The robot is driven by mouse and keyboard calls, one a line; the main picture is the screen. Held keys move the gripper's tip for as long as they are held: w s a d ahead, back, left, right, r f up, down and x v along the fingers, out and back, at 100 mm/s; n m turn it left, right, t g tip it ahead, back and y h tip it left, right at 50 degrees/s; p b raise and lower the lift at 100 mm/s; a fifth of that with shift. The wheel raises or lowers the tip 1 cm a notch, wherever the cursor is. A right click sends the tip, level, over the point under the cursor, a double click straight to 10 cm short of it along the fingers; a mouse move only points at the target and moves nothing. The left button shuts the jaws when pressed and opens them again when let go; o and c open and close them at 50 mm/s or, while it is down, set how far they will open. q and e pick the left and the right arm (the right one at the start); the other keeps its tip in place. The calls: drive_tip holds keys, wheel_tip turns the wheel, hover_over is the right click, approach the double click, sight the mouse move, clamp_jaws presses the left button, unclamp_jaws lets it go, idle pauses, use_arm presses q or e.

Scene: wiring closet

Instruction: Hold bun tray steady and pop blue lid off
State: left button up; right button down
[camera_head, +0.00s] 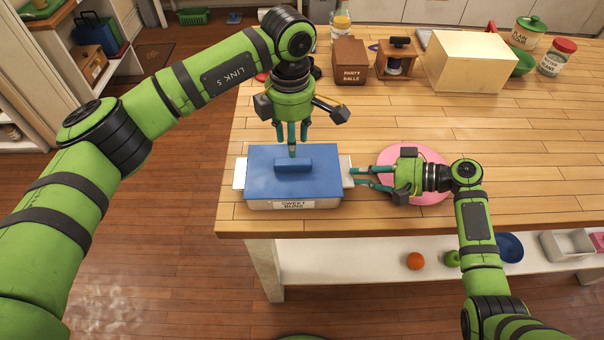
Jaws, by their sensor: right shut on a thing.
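The bun tray (325,203) stands near the table's front edge, with a "SWEET BUNS" label on its front and pale handles at both ends. The blue lid (260,185) lies flat on top, with a raised blue handle (293,165) in its middle. My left gripper (291,138) points down just behind and above the lid handle, its fingers apart and with nothing seen between them. Whether a finger touches the lid cannot be told. My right gripper (355,177) comes in from the right and is shut on the tray's right handle. The tray's inside is hidden by the lid.
A pink plate (432,158) lies under my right gripper. A party balls box (350,62), a small brown stand (396,62), a cream box (470,62) and jars (557,57) stand at the back. The table's middle right is clear.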

sight(293, 162)
use_arm(q)
wheel_tip(293, 162, down, 7)
drive_tip(key=shift+s+r, duration=0.1)
drive_tip(key=shift+s, duration=0.05)
drive_tip(key=shift+s+a+f, duration=0.1)
drive_tip(key=shift+s+f, duration=0.1)
drive_tip(key=shift+f, duration=0.2)
drive_tip(key=shift+w+f, duration=0.3)
drive_tip(key=shift+w, duration=0.15)
drive_tip(key=shift+s+r, duration=0.2)
drive_tip(key=shift+w, duration=0.1)
clamp_jaws()
